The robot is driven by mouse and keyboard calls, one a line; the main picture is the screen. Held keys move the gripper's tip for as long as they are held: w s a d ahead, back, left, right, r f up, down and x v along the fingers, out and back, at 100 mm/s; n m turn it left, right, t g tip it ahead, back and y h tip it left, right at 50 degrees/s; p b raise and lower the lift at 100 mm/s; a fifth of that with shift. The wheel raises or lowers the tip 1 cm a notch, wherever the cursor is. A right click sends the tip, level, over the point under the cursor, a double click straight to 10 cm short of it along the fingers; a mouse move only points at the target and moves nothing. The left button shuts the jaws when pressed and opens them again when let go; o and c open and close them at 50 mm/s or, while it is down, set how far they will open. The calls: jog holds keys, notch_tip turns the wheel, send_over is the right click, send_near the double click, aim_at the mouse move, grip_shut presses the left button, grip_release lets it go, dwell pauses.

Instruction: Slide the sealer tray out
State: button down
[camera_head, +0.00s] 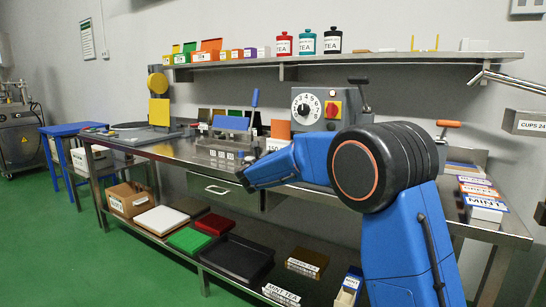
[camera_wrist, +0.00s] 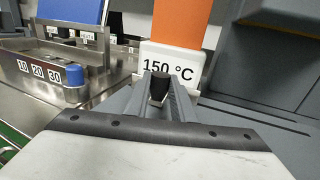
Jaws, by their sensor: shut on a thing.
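In the wrist view my gripper (camera_wrist: 161,98) is shut on a small black knob (camera_wrist: 160,84), which appears to be the sealer tray's handle. The knob is right in front of a white "150 °C" label (camera_wrist: 170,66) with an orange panel (camera_wrist: 178,22) above it. The tray itself cannot be clearly made out. In the head view the grey sealer (camera_head: 313,108), with a dial and a red button on yellow, stands at the back of the steel bench. My blue arm covers much of its front, and the fingers are hidden there.
A steel fixture marked 10, 20, 30 (camera_wrist: 40,75) with a blue knob (camera_wrist: 74,75) stands to the left. MINT boxes (camera_head: 487,203) sit at the bench's right end. The bench has a drawer (camera_head: 218,190) in front and a loaded lower shelf. Green floor in front at left is clear.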

jog(key=shift+a+r, duration=0.1)
jog(key=shift+a, duration=0.1)
jog(key=c, duration=1.5)
grip_release()
jog(key=shift+w+a, duration=0.1)
jog(key=shift+w, duration=0.05)
jog(key=v, duration=1.7)
jog(key=shift+s, duration=0.2)
